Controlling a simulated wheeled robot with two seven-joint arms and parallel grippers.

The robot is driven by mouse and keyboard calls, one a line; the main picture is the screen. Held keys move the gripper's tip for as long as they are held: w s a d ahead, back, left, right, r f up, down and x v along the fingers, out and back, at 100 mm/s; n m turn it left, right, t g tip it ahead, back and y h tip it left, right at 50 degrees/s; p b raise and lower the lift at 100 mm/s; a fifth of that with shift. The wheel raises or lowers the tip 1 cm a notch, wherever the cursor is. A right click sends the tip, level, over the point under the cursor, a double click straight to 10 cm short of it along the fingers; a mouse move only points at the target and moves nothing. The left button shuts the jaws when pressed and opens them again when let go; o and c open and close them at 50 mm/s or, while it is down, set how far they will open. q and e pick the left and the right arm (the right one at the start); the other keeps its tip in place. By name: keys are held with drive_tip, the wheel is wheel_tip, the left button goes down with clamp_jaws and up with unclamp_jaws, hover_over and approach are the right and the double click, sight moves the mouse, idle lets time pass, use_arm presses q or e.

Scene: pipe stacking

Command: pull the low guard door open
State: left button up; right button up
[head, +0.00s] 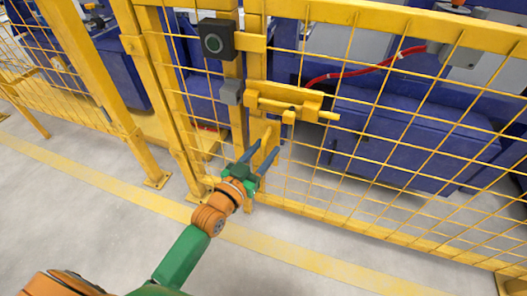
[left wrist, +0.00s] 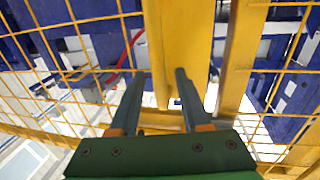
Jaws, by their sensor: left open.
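The low guard door (head: 400,125) is a yellow frame with wire mesh, and it looks shut against its post (head: 233,125). A yellow sliding bolt (head: 290,103) sits on its upper left part. Below the bolt a yellow handle (head: 261,128) stands out from the door's upright. My left gripper (head: 264,148) is open, with its two blue-grey fingers pointing at the handle. In the left wrist view, a yellow bar (left wrist: 165,50), seemingly the handle, lies between and beyond the fingertips (left wrist: 158,74). I cannot tell whether they touch it. My right gripper is not in view.
Blue machines and a red hose (head: 365,70) are behind the mesh. Grey floor with a yellow line (head: 290,258) is clear in front.

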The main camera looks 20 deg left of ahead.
use_arm(q)
clamp_jaws()
idle(1.3)
